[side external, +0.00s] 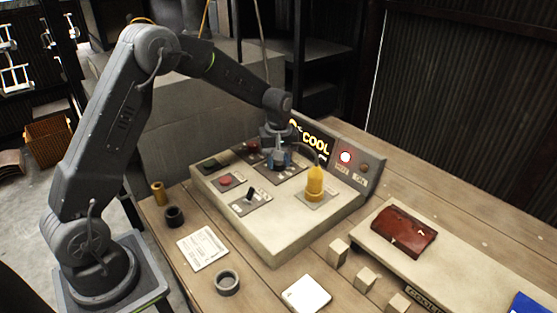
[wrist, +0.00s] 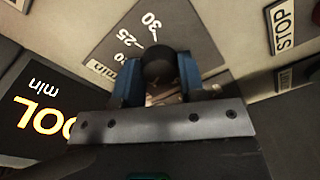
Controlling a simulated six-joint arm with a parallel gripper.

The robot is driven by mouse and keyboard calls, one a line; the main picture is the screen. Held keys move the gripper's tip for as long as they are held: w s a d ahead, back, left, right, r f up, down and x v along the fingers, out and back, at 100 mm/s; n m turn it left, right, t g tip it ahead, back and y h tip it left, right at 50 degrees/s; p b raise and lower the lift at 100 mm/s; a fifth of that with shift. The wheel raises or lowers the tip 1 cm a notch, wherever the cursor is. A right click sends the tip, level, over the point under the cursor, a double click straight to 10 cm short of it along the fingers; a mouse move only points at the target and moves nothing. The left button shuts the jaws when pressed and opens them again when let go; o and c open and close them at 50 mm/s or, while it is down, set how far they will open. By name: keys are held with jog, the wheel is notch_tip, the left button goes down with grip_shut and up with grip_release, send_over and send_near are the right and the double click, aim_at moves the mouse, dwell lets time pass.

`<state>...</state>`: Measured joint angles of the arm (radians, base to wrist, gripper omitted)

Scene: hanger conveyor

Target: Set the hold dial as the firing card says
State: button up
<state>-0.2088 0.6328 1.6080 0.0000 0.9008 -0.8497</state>
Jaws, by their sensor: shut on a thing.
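My gripper (side external: 281,158) points down at the back of the sloped control panel (side external: 275,245). In the wrist view its blue fingers (wrist: 158,78) are shut on the dark round knob of a dial (wrist: 158,62).
A yellow knobbed control (side external: 315,180), a black lever (side external: 250,196) and a red button (side external: 225,181) are on the panel. A brown wallet-like item (side external: 403,231) lies to the right.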

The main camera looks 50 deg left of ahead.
jog(key=shift+n, duration=1.5)
jog(key=o, duration=0.9)
jog(key=shift+o, duration=0.2)
notch_tip(320, 180, up, 14)
